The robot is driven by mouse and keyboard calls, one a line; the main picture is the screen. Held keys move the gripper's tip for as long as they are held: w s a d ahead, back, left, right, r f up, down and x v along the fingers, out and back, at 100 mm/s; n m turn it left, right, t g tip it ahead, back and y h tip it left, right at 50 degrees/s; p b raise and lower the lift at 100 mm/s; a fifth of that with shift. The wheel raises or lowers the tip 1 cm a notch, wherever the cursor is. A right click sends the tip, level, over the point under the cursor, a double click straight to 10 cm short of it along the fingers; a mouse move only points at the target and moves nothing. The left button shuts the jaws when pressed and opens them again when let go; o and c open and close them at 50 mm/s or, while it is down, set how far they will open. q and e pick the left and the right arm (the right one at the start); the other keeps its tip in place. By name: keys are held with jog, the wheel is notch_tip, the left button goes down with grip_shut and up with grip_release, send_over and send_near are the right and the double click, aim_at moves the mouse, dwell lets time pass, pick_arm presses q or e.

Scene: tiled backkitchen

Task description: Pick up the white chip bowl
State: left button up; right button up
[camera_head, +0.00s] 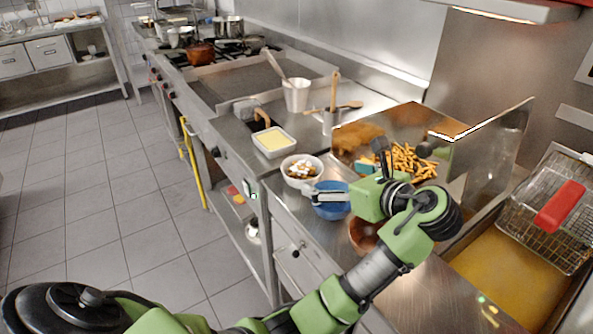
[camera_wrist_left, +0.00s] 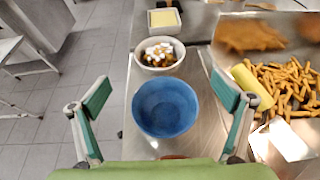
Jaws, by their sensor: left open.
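The white chip bowl (camera_head: 302,181) stands on the steel counter and holds brown pieces with white bits on top. In the left wrist view it (camera_wrist_left: 159,68) sits upright beyond a blue bowl (camera_wrist_left: 165,107). The blue bowl (camera_head: 332,208) stands beside it, nearer my arm. My left gripper (camera_head: 340,168) is open and empty, its fingers spread. In the left wrist view the fingertips (camera_wrist_left: 162,92) are on either side of the blue bowl in the picture, short of the white bowl. I cannot tell its height above the bowls. My right gripper is not in view.
A brown bowl (camera_head: 363,236) is partly hidden by my arm. A rectangular container of yellow food (camera_head: 272,142) stands behind the white bowl. Fries (camera_head: 412,163) lie in a steel station to the right. A fryer basket (camera_head: 545,205) is farther right. Tiled floor is clear on the left.

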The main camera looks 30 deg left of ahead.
aim_at(307, 169)
pick_arm(q)
jog(key=x, duration=0.5)
jog(key=shift+x, duration=1.5)
jog(key=x, duration=0.4)
jog(key=shift+f, duration=0.15)
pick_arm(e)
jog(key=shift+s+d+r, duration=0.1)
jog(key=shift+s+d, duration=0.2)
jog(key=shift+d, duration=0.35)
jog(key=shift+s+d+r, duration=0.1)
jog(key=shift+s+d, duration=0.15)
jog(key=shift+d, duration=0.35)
pick_arm(q)
jog(key=shift+c, duration=1)
jog(key=c, duration=1.2)
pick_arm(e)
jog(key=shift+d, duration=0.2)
